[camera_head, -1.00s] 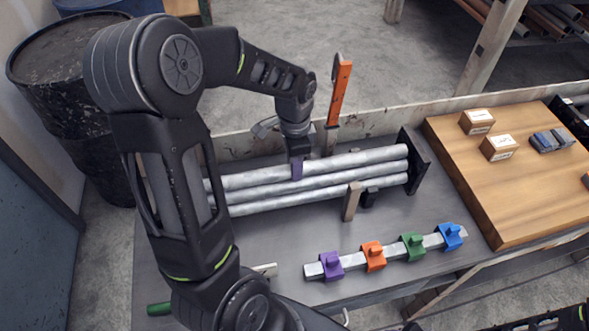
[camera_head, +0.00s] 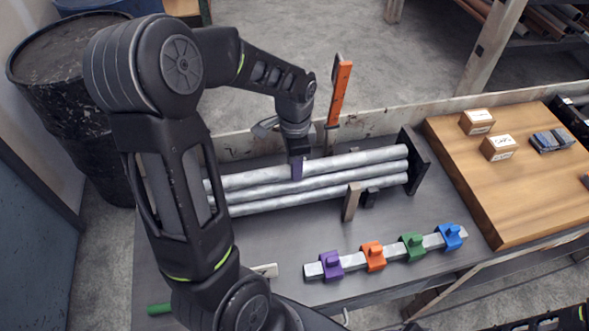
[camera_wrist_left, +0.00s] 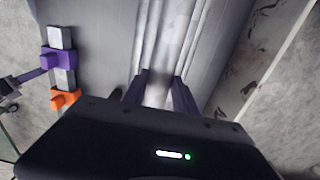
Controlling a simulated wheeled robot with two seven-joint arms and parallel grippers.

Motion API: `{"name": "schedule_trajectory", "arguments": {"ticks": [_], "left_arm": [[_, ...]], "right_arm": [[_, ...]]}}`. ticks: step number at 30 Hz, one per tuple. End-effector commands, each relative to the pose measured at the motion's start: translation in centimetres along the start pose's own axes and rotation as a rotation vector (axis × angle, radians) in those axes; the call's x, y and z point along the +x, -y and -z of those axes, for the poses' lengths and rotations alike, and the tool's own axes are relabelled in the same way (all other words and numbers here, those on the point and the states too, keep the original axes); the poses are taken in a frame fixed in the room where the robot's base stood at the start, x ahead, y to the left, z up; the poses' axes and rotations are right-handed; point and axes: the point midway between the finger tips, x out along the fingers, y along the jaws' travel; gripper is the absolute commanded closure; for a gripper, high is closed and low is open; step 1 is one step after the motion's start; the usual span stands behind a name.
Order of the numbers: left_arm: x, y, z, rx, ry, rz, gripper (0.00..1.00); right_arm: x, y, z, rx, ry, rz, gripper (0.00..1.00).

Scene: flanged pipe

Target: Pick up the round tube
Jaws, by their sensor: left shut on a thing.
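Several round metal tubes lie side by side on the grey bench; the rearmost round tube (camera_head: 345,162) is the one at my left gripper. My left gripper (camera_head: 297,170) reaches down from above and is shut on this tube near its middle. In the left wrist view the two dark fingers (camera_wrist_left: 160,88) straddle the tube (camera_wrist_left: 168,55). The tube still lies level beside the others. The tubes' left ends are partly hidden behind my left arm. My right gripper does not show.
A black end stop (camera_head: 416,162) stands at the tubes' right end, and a wooden post (camera_head: 351,202) in front of them. A square bar (camera_head: 390,253) with purple, orange, green and blue clamps lies nearer. An orange-handled tool (camera_head: 340,92) stands upright behind. A wooden board (camera_head: 535,205) with small boxes lies right.

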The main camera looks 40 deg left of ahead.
Motion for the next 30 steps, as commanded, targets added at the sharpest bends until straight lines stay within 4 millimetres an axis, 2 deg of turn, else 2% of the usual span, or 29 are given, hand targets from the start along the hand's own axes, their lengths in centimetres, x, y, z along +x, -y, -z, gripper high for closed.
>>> {"name": "schedule_trajectory", "arguments": {"ticks": [7, 11, 24, 30], "left_arm": [[-0.3, 0.1, 0.1, 0.0, -0.002, 0.003, 1.0], [-1.4, 0.1, 0.1, 0.0, -0.004, 0.004, 1.0], [-8.8, 0.1, 0.1, 0.001, -0.004, 0.005, 1.0], [-10.1, 0.1, 0.0, 0.001, -0.002, 0.003, 1.0]], "right_arm": [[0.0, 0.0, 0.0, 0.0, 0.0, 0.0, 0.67], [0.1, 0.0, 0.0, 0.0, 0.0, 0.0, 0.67], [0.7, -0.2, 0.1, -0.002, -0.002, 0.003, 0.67], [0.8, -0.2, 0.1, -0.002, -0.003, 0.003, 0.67]]}}
